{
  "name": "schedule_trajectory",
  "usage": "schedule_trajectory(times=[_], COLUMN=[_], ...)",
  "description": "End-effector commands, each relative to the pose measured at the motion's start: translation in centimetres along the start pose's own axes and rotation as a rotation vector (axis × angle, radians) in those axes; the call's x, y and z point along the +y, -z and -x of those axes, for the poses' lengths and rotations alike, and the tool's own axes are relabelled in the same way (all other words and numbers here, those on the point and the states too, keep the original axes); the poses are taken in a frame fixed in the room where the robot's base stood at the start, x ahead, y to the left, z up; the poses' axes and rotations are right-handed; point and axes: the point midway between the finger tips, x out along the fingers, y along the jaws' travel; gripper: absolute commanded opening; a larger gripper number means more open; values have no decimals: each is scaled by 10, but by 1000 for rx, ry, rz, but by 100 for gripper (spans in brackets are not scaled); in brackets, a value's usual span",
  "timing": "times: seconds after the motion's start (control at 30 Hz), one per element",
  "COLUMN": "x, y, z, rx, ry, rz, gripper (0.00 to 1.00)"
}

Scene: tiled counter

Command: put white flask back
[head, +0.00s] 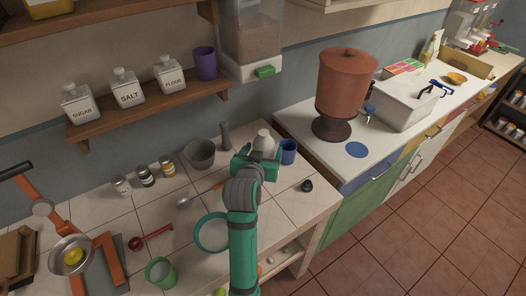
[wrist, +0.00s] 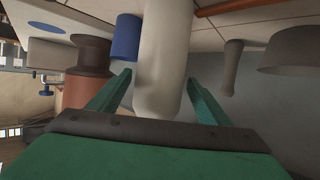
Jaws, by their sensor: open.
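The white flask (head: 264,141) stands on the tiled counter near the wall, partly hidden behind my gripper (head: 256,162) in the head view. In the wrist view the white flask (wrist: 163,60) lies between the two green fingers of my gripper (wrist: 160,95). The fingers are spread, with a visible gap on each side of the flask. A blue cup (head: 288,151) stands just right of the flask; it also shows in the wrist view (wrist: 126,37).
A grey mortar (head: 200,154) and pestle (head: 225,136) stand left of the flask. A small black object (head: 307,185) lies at the front right. Jars (head: 146,176) line the back left. A shelf (head: 150,112) with canisters hangs above. A brown dispenser (head: 345,85) stands on the neighbouring counter.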

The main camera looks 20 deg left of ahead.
Motion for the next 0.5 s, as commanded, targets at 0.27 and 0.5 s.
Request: schedule_trajectory(times=[0.27, 0.5], x=[0, 0], y=[0, 0], z=[44, 90], rx=[2, 2], ry=[1, 0], rz=[0, -1], gripper=[71, 71])
